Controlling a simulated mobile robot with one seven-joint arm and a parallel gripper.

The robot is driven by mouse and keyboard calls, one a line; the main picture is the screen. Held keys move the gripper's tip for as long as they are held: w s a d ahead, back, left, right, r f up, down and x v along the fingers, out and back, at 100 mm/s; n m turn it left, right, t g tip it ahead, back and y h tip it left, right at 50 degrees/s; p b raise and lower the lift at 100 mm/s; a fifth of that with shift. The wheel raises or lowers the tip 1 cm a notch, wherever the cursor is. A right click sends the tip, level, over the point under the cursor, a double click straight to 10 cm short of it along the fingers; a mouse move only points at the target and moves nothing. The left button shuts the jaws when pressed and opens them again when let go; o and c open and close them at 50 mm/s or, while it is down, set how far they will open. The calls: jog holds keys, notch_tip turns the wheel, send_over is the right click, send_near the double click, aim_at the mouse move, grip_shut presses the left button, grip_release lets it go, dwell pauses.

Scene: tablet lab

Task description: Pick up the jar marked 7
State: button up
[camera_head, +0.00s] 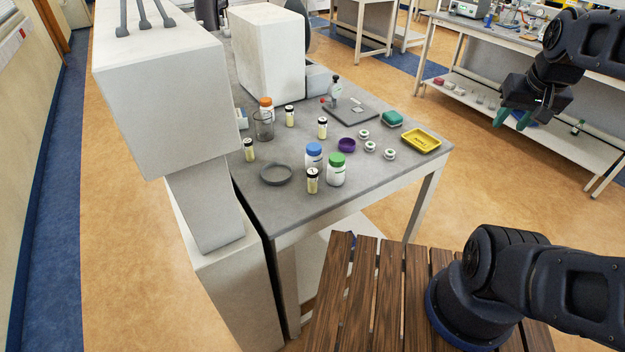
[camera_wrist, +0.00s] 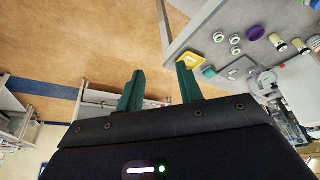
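My gripper (camera_head: 509,126) is raised at the right, away from the grey table, with its green fingers apart. In the wrist view, my gripper (camera_wrist: 160,70) shows nothing between the fingers. White jars stand upright on the table: one with a blue lid (camera_head: 314,158), one with a green lid (camera_head: 336,170) and one with an orange lid (camera_head: 266,108). Several small pale vials with black caps stand near them, one in front (camera_head: 313,181) and one at the left (camera_head: 249,150). The markings are too small to read, so I cannot tell which is 7.
The table (camera_head: 390,178) also holds a yellow tray (camera_head: 421,139), a green box (camera_head: 392,118), a purple bowl (camera_head: 346,145), a grey dish (camera_head: 276,174), a glass beaker (camera_head: 263,127) and a small stand (camera_head: 335,92). Large white equipment (camera_head: 165,95) stands at the left. A shelved bench (camera_head: 520,120) is behind my gripper.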

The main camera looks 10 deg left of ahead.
jog(key=o, duration=0.4)
jog(key=shift+o, duration=0.2)
